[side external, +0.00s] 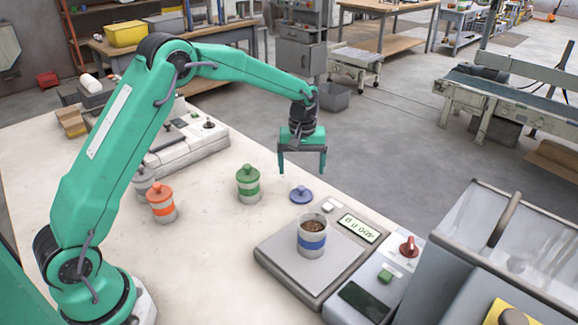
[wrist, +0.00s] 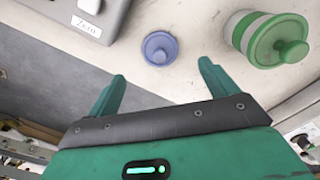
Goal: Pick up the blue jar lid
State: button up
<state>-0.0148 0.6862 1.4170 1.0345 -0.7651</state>
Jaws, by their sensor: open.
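The blue jar lid (side external: 301,195) lies flat on the pale worktop near its far edge, with its round knob up. It also shows in the wrist view (wrist: 160,48), ahead of and roughly between my fingertips. My gripper (side external: 302,172) is open and empty, its fingers pointing down, above the worktop and apart from the lid. In the wrist view my two fingers (wrist: 163,70) are spread wide, with the lid beyond them. A jar with a blue band (side external: 312,236), open and filled with brown pellets, stands on the scale.
A green-lidded jar (side external: 248,184) stands left of the blue lid, and an orange-lidded jar (side external: 161,203) further left. The scale (side external: 288,278) sits close on the right, beside a control panel (side external: 384,278) with a red knob.

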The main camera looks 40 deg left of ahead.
aim_at(301, 187)
jog(key=shift+w+f, duration=0.1)
jog(key=shift+f, duration=0.15)
jog(key=shift+f, duration=1.25)
jog(key=shift+w+a+f, duration=0.1)
jog(key=shift+f, duration=2.5)
jog(key=c, duration=1)
